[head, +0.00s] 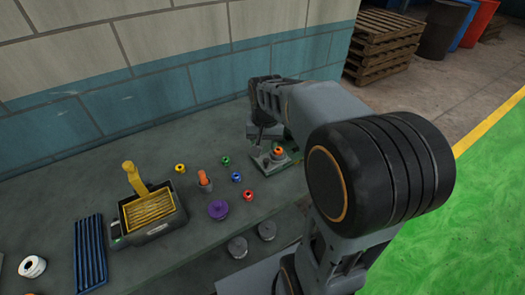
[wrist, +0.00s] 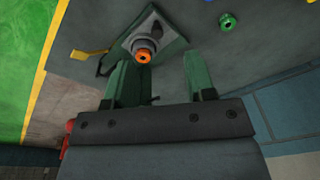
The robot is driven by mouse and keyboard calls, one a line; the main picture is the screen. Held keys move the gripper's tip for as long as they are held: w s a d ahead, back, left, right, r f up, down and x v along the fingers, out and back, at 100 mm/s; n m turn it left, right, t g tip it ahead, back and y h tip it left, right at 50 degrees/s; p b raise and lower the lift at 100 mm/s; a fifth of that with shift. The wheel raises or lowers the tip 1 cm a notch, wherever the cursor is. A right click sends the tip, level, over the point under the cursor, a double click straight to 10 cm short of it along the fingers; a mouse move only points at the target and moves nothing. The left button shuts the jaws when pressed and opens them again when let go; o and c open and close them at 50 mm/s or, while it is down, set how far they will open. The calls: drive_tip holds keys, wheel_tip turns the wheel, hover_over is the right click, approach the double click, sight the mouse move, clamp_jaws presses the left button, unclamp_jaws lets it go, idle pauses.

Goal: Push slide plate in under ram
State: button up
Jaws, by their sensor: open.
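The slide plate (head: 293,154), a grey-green plate with a pale edge, lies on the bench below the end of my arm. A grey round part with an orange top (head: 278,152) sits on it. In the wrist view the slide plate (wrist: 172,42) shows as a tilted square, with the orange-topped part (wrist: 143,55) near its corner. My gripper (wrist: 157,68) is open, its two green fingers apart with nothing between them; the orange top is close to the left finger. In the head view my gripper (head: 259,140) is beside the plate, partly hidden by my arm. I cannot make out the ram clearly.
Small coloured rings, including a green one (head: 226,160), and a purple knob (head: 218,209) lie left of the plate. A black tray with yellow slats (head: 150,208) and a blue rack (head: 90,250) stand further left. A brick wall (head: 150,75) closes the back.

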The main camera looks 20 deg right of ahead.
drive_tip(key=m+g+p, duration=0.1)
drive_tip(key=m+p, duration=0.1)
hover_over(266, 160)
wheel_tip(266, 160, down, 14)
drive_tip(key=shift+f+p, duration=0.2)
drive_tip(key=shift+p, duration=0.3)
drive_tip(key=shift+c, duration=0.3)
clamp_jaws()
